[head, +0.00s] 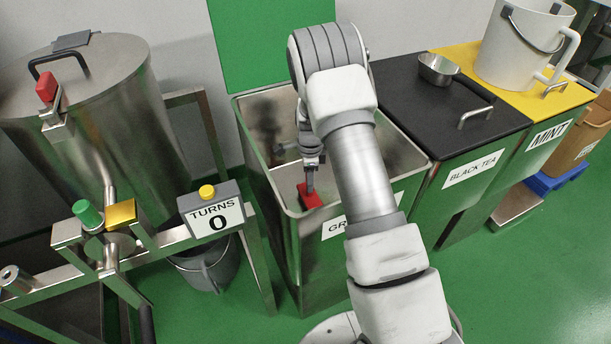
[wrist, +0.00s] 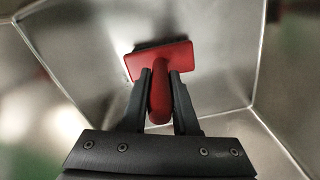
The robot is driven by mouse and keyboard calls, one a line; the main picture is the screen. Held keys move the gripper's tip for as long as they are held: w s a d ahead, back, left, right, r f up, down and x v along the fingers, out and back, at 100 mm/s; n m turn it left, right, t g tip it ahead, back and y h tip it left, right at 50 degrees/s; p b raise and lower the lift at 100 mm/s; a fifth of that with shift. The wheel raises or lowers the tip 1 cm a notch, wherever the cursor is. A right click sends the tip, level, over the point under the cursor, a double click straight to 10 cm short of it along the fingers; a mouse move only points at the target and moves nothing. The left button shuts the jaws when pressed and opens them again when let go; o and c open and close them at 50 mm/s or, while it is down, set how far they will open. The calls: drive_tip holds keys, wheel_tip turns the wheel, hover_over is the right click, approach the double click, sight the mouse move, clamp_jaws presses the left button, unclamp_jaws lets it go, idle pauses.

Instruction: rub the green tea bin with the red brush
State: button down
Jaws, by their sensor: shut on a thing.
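My gripper (head: 309,172) reaches down into the bin and is shut on the brush's handle. In the wrist view the red brush (wrist: 160,62) sits between the fingers of my gripper (wrist: 160,85), its dark bristle edge facing a metal wall. I cannot tell whether the bristles touch the wall.
The black tea bin (head: 447,92) with a black lid and a scoop (head: 438,69) stands to the right, then the yellow-lidded mint bin (head: 515,95) with a white pitcher (head: 523,45). A steel drum (head: 110,120) and a turns counter (head: 211,212) stand left.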

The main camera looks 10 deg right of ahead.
drive_tip(key=s+d+p, duration=0.1)
drive_tip(key=s, duration=0.5)
idle(0.4)
